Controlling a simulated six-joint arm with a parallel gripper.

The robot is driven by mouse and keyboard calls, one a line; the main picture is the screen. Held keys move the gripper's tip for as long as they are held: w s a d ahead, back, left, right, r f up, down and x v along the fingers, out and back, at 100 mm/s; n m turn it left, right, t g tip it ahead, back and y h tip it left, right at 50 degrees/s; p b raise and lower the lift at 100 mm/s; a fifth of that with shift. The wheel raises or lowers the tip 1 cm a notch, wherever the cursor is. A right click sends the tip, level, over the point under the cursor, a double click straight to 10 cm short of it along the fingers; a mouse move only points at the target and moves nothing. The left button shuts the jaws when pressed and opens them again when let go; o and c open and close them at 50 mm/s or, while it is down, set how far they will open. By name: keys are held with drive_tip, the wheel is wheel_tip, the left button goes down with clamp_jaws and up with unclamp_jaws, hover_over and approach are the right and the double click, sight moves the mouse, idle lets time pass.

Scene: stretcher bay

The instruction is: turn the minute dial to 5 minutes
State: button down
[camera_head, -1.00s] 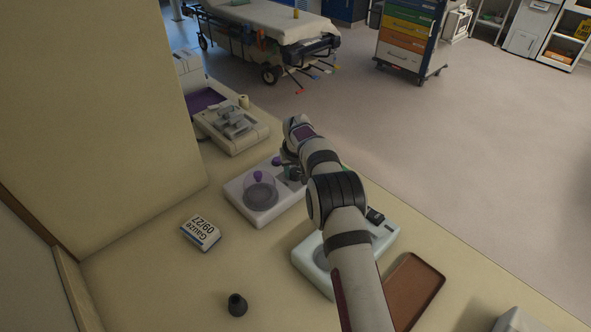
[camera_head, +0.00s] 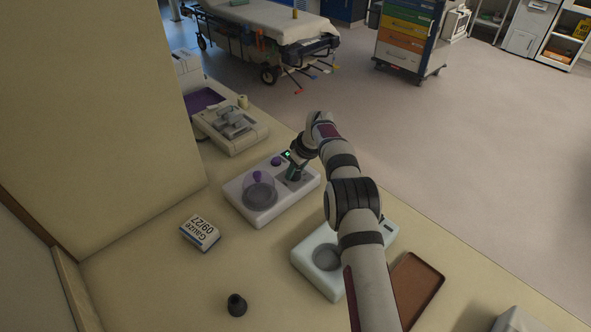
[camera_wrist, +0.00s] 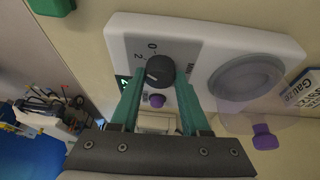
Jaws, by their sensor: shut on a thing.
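The minute dial (camera_wrist: 160,71) is a dark round knob on a grey panel of a white device (camera_head: 265,213). The marks 0 and 2 show beside it in the wrist view; its pointer is too small to read surely. My gripper (camera_wrist: 158,78) has its teal fingers on either side of the dial, shut on it. In the head view, my gripper (camera_head: 294,174) reaches down onto the device's right part and hides most of the dial. A small lit green display (camera_head: 287,154) and a purple button (camera_head: 276,161) are beside it.
A clear dome with a purple knob (camera_head: 257,176) covers the device's left part. A second pale device (camera_head: 310,262) is under my arm, beside a brown tray (camera_head: 425,276).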

drive_tip(key=shift+n+g+y, duration=0.3)
drive_tip(key=shift+n+y, duration=0.1)
drive_tip(key=shift+n, duration=0.8)
drive_tip(key=shift+c, duration=1.9)
unclamp_jaws()
drive_tip(key=shift+r, duration=0.1)
drive_tip(key=v, duration=1.5)
drive_tip(key=shift+d+r, duration=0.15)
drive_tip(key=shift+r, duration=0.15)
